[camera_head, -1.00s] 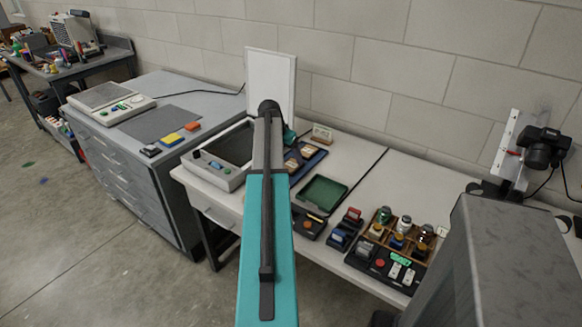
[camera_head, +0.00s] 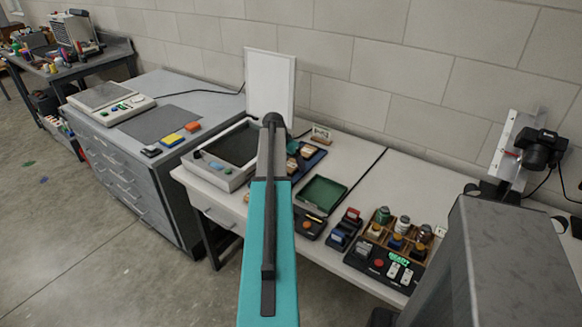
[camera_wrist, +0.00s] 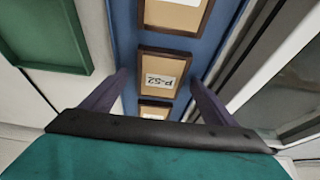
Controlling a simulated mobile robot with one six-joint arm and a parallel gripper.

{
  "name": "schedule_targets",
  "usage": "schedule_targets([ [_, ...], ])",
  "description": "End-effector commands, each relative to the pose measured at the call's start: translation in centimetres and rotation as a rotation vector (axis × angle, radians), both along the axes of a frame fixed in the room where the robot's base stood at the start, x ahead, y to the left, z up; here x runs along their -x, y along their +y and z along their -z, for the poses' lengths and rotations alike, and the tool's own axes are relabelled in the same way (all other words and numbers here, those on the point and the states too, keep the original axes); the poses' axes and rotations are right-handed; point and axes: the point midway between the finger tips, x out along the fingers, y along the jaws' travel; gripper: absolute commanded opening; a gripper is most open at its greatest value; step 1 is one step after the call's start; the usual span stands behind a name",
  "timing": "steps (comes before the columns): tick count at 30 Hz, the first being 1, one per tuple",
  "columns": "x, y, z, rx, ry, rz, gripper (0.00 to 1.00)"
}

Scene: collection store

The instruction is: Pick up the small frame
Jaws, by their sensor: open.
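Several dark-edged frames with tan faces lie in a row on a blue tray (camera_wrist: 122,30). In the wrist view, the middle frame (camera_wrist: 150,65) has a white label that seems to read "P-52". A larger-looking frame (camera_wrist: 172,14) is cut off by the top edge, and another frame (camera_wrist: 155,104) shows partly nearer my wrist. I cannot tell for sure which is the small frame. My gripper (camera_wrist: 160,77) is open, its two dark fingers pointing toward the tray on either side of the middle frame. No contact shows. In the head view the tray (camera_head: 318,156) is partly hidden by my arm.
A green tray (camera_head: 321,195) lies beside the blue tray, and a grey box with a dark window (camera_head: 206,172) stands on its other side. A white panel (camera_head: 270,82) stands behind. An organiser with bottles (camera_head: 398,236) is further right on the table.

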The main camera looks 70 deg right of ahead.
Motion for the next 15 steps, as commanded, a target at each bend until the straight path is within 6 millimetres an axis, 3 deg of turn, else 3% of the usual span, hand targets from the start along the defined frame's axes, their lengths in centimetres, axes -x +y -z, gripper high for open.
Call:
schedule_targets([
  [9,-0.05,0.03,-0.03,0.0,0.0,-0.001,0.79],
  [15,-0.07,0.04,-0.03,0.0,0.0,-0.001,0.45],
])
